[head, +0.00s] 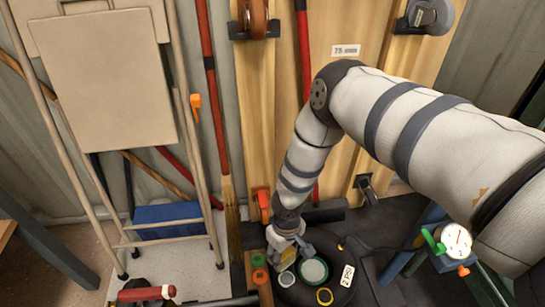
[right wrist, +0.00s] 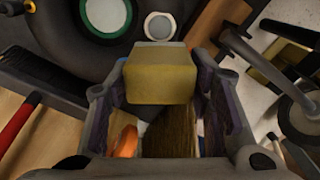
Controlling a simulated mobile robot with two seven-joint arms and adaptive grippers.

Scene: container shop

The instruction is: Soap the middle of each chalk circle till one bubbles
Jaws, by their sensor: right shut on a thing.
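My right gripper (head: 288,246) is shut on a yellow sponge-like block (right wrist: 160,84), which also shows in the head view (head: 288,259). The block is just above a black round surface (head: 298,295). No clear bubbles show. My left gripper is not in view.
A "2 PSI" tag (head: 347,275) lies on the black surface. A white dial gauge (head: 457,240) stands to the right. Green and orange pieces (head: 259,268) sit close on the left.

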